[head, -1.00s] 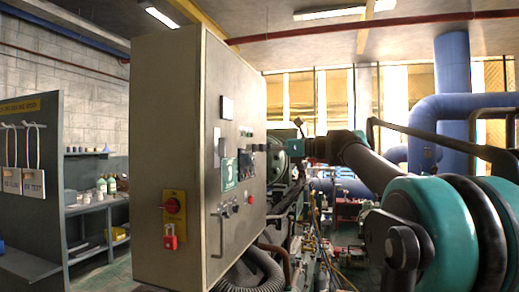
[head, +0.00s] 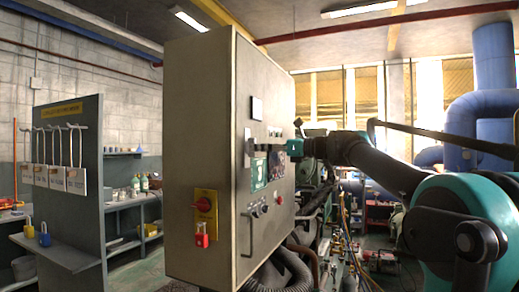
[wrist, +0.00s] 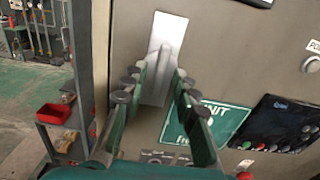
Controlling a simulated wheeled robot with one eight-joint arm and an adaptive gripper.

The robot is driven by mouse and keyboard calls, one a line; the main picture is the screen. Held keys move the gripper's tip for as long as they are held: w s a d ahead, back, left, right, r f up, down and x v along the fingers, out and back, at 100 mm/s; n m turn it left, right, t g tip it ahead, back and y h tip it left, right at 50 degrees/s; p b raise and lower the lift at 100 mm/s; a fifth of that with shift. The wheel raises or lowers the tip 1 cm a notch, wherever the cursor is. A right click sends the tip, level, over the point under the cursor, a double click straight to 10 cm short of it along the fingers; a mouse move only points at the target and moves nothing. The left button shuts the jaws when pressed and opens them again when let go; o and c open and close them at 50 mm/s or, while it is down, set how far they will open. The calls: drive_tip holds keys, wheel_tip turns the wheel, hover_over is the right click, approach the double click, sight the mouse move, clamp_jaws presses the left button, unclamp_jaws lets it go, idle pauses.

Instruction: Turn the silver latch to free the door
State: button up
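The silver latch (wrist: 165,50) is a long pale plate with a raised lever on the grey cabinet door (wrist: 225,55). In the wrist view it sits at upper middle, slightly tilted. My gripper (wrist: 157,82) is open, with one finger on each side of the lower part of the latch. I cannot tell whether either finger touches it. In the head view the latch (head: 247,146) is small, near the left edge of the cabinet front, and my gripper (head: 270,147) reaches toward it from the right. The door looks shut.
A green unit sign (wrist: 208,121) and a dark control panel (wrist: 275,125) lie beside the latch. A door handle (head: 248,235) is lower down. A red switch (head: 204,204) and red padlock (head: 202,238) are on the cabinet's side. A tag board (head: 68,150) stands left.

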drive_tip(key=shift+d, duration=0.1)
clamp_jaws()
